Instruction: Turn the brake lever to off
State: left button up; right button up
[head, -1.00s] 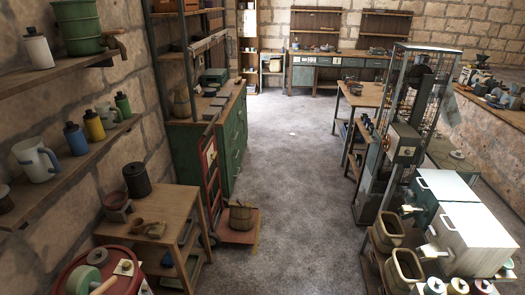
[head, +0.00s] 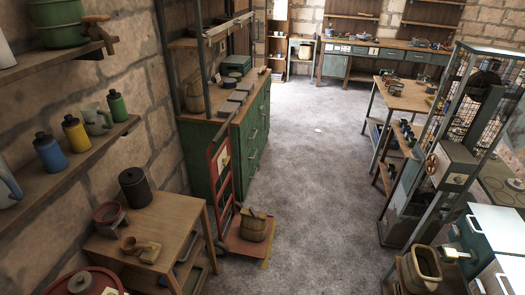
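I cannot clearly pick out a brake lever in the head view. A tall metal-framed machine with a wire-mesh cage (head: 470,95) stands at the right. A grey box (head: 455,172) is mounted on its front, with a small round brown handwheel (head: 432,164) at its left side. A dark wheel shows inside the cage, partly hidden by the mesh. Neither of my grippers is in view.
Open grey floor (head: 315,180) runs up the middle. On the left are a wooden side table (head: 178,212), a red hand truck (head: 220,170) with a bucket (head: 253,225), and a green cabinet (head: 255,140). A wooden workbench (head: 405,95) stands beyond the machine.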

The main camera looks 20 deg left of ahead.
aim_at(225, 161)
jog(key=u, duration=0.05)
jog(key=i, duration=1.3)
jog(key=u, duration=1.25)
jog(key=i, duration=0.85)
jog(key=u, duration=0.85)
